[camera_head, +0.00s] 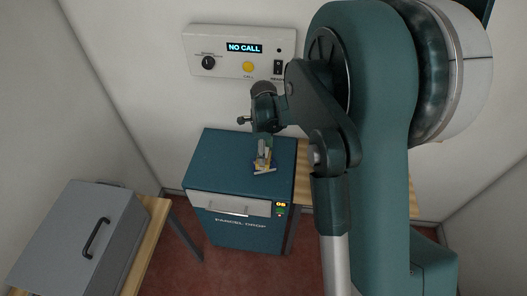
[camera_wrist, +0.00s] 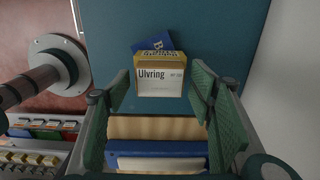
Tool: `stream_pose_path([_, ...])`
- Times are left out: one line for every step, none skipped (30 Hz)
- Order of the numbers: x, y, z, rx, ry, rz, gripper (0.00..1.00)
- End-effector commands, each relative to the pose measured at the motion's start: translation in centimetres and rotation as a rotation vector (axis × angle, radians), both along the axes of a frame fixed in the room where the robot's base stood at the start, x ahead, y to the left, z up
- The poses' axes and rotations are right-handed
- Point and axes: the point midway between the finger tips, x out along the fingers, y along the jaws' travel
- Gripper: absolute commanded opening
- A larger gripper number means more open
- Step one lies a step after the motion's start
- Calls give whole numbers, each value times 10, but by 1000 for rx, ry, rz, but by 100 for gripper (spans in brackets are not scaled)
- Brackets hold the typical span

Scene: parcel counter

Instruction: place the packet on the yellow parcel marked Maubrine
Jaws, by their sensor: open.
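In the wrist view, my gripper (camera_wrist: 160,88) is open, with a green-padded finger on either side. Between and beyond the fingertips is a yellow-edged parcel (camera_wrist: 160,77) with a white label reading "Ulvring". A blue item (camera_wrist: 138,46) with a "B" shows partly behind it. Nearer, between the fingers, lie a brown block (camera_wrist: 155,128) and a blue block (camera_wrist: 155,149) with a white strip. I cannot tell which is the packet, and no "Maubrine" marking is readable. In the head view, small yellow and grey items (camera_head: 263,160) sit on the teal box top below my wrist.
The teal parcel-drop box (camera_head: 235,233) has a bare left top. A wall panel (camera_head: 240,52) reads "NO CALL". A grey handled case (camera_head: 75,235) stands on a wooden table at left. Several coloured items (camera_wrist: 45,135) show at lower left of the wrist view.

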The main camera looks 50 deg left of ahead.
Motion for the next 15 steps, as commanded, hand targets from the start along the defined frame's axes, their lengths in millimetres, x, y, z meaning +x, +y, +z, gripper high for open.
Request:
stream_pose_path([0, 0, 0, 0, 0, 0, 54])
stream_pose_path([0, 0, 0, 0, 0, 0, 54])
stream_pose_path([0, 0, 0, 0, 0, 0, 54])
stream_pose_path([0, 0, 0, 0, 0, 0, 54])
stream_pose_path([0, 0, 0, 0, 0, 0, 54])
stream_pose_path([0, 0, 1, 0, 0, 0, 54])
stream_pose_path([0, 0, 2, 0, 0, 0, 54])
stream_pose_path([0, 0, 2, 0, 0, 0, 54])
stream_pose_path([0, 0, 3, 0, 0, 0, 54])
stream_pose_path([0, 0, 4, 0, 0, 0, 54])
stream_pose_path([0, 0, 6, 0, 0, 0, 54])
stream_pose_path([0, 0, 9, 0, 0, 0, 54])
stream_pose_path([0, 0, 12, 0, 0, 0, 54])
stream_pose_path([0, 0, 14, 0, 0, 0, 54])
stream_pose_path([0, 0, 19, 0, 0, 0, 54])
